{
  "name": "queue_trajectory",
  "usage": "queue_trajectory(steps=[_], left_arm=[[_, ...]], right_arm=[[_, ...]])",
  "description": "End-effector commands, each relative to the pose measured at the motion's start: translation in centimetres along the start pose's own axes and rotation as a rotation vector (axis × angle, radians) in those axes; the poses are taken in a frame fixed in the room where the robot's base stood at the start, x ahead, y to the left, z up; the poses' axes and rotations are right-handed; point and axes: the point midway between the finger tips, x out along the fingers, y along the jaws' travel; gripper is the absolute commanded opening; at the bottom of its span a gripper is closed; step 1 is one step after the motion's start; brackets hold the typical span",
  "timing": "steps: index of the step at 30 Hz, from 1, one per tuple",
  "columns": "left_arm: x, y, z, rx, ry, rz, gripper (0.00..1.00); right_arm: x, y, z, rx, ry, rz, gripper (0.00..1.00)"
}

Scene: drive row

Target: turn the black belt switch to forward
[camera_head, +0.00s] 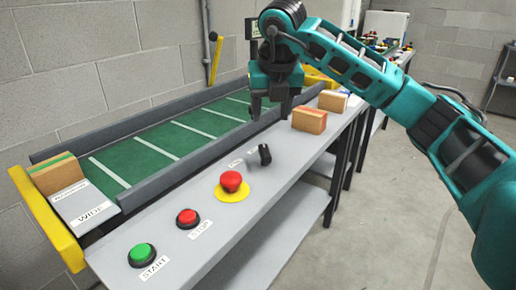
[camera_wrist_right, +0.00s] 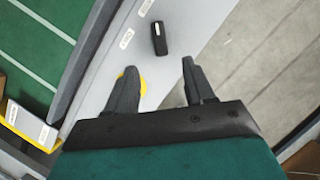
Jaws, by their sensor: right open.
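The black belt switch (camera_head: 265,154) is a small black lever on the grey panel, beyond the red emergency button, with small white labels beside it. In the right wrist view the switch (camera_wrist_right: 159,38) shows ahead of the fingertips, with a white mark on its top. My right gripper (camera_head: 270,112) is above the panel, apart from the switch and a little beyond it in the head view. It is open and empty, with two dark fingers spread in the right wrist view (camera_wrist_right: 158,72). My left gripper is not in view.
The grey panel also carries a green START button (camera_head: 142,254), a red STOP button (camera_head: 187,217) and a red mushroom button (camera_head: 231,181) on a yellow disc. Cardboard boxes (camera_head: 309,121) stand at its far end. A green belt (camera_head: 150,150) runs alongside on the left.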

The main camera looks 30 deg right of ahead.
Motion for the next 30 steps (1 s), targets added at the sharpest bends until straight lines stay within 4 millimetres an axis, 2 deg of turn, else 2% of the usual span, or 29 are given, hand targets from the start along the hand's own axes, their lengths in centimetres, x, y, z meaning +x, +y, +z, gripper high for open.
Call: queue_trajectory(steps=[12,18,24,30], left_arm=[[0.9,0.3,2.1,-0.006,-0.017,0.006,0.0],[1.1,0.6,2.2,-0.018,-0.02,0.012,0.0],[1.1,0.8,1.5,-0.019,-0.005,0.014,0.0],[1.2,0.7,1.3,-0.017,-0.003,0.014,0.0]], right_arm=[[8.3,0.1,-0.3,-0.004,0.006,0.002,0.53],[11.2,0.2,-0.2,-0.006,0.005,0.004,0.53],[12.3,0.2,-0.2,-0.006,0.003,0.005,0.53],[12.4,0.2,-0.1,-0.006,0.003,0.006,0.53]])
